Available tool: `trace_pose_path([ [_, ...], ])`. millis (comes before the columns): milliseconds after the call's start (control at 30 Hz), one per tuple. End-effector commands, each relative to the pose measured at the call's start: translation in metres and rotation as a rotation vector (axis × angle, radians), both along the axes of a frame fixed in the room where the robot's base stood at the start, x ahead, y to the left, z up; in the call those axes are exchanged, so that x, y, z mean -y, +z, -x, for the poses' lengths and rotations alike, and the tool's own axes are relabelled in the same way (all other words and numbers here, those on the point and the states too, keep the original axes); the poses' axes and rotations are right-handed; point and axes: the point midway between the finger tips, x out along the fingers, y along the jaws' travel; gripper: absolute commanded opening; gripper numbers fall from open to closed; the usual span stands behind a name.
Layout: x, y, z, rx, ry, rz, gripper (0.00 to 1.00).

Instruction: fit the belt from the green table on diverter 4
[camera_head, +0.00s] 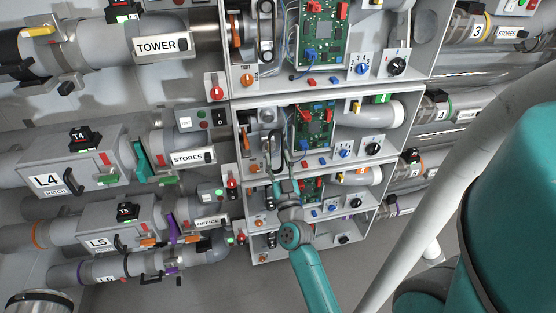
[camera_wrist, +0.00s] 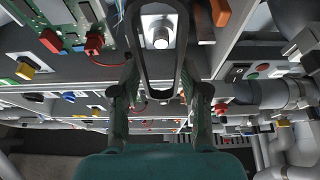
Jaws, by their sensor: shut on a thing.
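My gripper (camera_head: 277,165) is at the left part of the second cabinet from the top, which has a green circuit board (camera_head: 313,128). In the wrist view my gripper (camera_wrist: 158,92) is shut on a black belt (camera_wrist: 181,62), a long loop standing out ahead of the fingers. A silver round pulley (camera_wrist: 160,38) shows inside the loop's outline; I cannot tell whether the belt is around it or only in front of it. No green table is in view.
Another open cabinet (camera_head: 335,75) stands above, with smaller ones below. Cabinet walls and dividers, knobs and a red wire (camera_wrist: 108,64) are close to my gripper. Pipes with labels such as STORES (camera_head: 188,158) and a grey hatch box L4 (camera_head: 75,165) are at left.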

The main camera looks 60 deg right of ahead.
Motion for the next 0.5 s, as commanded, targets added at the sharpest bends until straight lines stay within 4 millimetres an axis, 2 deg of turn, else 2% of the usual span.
trace_pose_path([
  [500, 0.032, 0.001, -0.028, 0.001, 0.000, 0.002, 0.13],
])
